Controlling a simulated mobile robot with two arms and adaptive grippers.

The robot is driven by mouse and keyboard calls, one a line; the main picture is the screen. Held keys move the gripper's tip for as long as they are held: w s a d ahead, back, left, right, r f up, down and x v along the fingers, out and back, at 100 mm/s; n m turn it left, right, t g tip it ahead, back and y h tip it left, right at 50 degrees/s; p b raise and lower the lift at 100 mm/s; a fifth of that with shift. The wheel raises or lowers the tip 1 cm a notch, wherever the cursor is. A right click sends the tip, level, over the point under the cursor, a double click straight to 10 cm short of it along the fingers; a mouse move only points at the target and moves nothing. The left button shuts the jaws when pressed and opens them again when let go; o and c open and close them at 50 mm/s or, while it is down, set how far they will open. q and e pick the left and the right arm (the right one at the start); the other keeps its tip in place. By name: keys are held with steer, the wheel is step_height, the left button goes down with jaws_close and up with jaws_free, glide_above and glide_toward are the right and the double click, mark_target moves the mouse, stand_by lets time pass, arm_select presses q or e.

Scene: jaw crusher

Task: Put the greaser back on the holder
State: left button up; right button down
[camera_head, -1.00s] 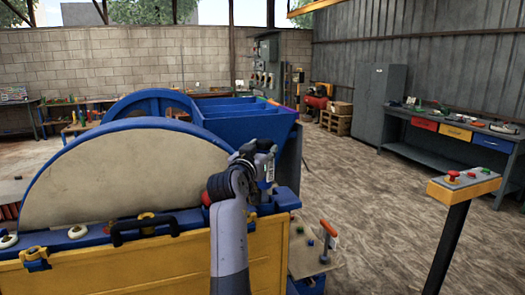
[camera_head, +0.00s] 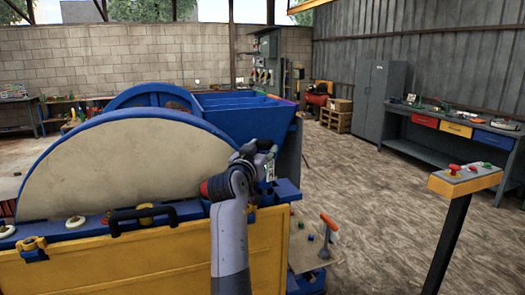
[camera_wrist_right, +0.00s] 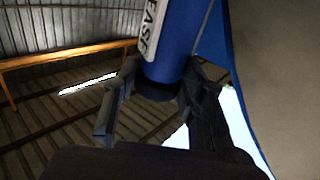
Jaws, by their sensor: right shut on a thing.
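My right gripper (camera_head: 265,154) is in front of the blue crusher body, at the right end of the large guard. In the right wrist view, its dark fingers (camera_wrist_right: 160,96) are shut on the greaser (camera_wrist_right: 184,32), a blue cylinder with a white label reading "EASE". The greaser extends past the top of that view, so its far end is cut off. In the head view the arm and gripper mostly hide it. I cannot make out the holder for certain. My left gripper is not in view.
The crusher's rounded guard (camera_head: 120,175) and yellow side panel (camera_head: 150,265) fill the left. A blue hopper (camera_head: 240,118) is behind the gripper. An orange-handled lever (camera_head: 328,224) is at lower right. A control post (camera_head: 465,180) stands farther right, with open floor beyond.

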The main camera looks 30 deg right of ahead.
steer(key=shift+f+b, duration=1.3)
steer(key=shift+f, duration=0.25)
steer(key=c, duration=1.1)
jaws_free()
steer(key=shift+s, duration=0.1)
steer(key=shift+o, duration=0.8)
steer(key=shift+f, duration=0.2)
step_height(320, 180, up, 10)
steer(key=shift+r, duration=0.15)
